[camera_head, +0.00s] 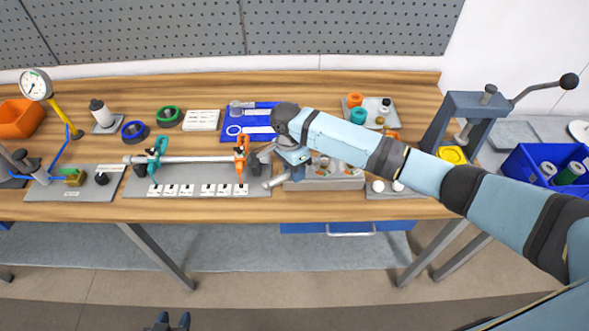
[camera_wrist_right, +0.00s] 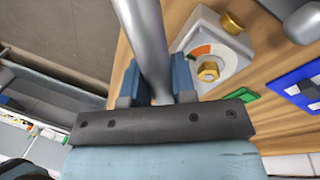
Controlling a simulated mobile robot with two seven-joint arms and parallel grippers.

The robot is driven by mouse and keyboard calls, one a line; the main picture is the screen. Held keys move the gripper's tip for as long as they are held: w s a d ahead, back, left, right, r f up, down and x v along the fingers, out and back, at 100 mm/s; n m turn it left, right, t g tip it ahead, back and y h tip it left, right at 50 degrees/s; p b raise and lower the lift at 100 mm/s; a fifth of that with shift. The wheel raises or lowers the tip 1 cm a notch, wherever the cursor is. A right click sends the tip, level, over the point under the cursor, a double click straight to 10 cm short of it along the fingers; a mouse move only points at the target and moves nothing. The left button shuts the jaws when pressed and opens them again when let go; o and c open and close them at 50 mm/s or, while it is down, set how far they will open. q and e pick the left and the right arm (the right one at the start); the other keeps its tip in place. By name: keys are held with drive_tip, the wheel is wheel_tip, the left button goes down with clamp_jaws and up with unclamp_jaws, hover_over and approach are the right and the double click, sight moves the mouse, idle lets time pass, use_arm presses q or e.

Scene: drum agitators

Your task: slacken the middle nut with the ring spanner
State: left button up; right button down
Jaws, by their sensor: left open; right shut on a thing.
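My right gripper (camera_head: 287,170) is shut on a silver bar (camera_wrist_right: 150,45), which I take to be the ring spanner's handle; its ring end is out of the wrist view. In the head view a grey end of the tool (camera_head: 275,181) sticks out left of the gripper, near the nut block (camera_head: 335,184). I cannot tell which nut is the middle one. My left gripper (camera_head: 172,322) is open and empty at the bottom.
A blue tool mat (camera_head: 260,108) lies behind the right gripper. A long shaft in clamps (camera_head: 200,160) stands left of it. A lever press (camera_head: 465,125) and a blue bin (camera_head: 545,165) are at the right. The floor before the bench is clear.

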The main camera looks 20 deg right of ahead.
drive_tip(key=shift+w+x, duration=0.2)
drive_tip(key=shift+x, duration=1)
idle(1.1)
drive_tip(key=shift+a, duration=0.1)
drive_tip(key=shift+s+r+n+p, duration=0.1)
drive_tip(key=shift+s+n+p, duration=0.2)
drive_tip(key=shift+p, duration=0.1)
drive_tip(key=shift+s+d+n+h, duration=0.3)
drive_tip(key=shift+s+d+n, duration=0.3)
drive_tip(key=shift+s+n, duration=0.4)
drive_tip(key=shift+s+d+n, duration=0.45)
drive_tip(key=shift+d+n, duration=0.05)
drive_tip(key=shift+n, duration=0.5)
drive_tip(key=shift+s+d+n+t, duration=0.25)
drive_tip(key=shift+s+n+t, duration=0.05)
drive_tip(key=shift+n, duration=0.1)
drive_tip(key=shift+w, duration=0.1)
drive_tip(key=shift+w+a+m, duration=0.1)
drive_tip(key=shift+a+m, duration=0.15)
drive_tip(key=shift+m, duration=0.05)
drive_tip(key=shift+r, duration=0.9)
idle(1.6)
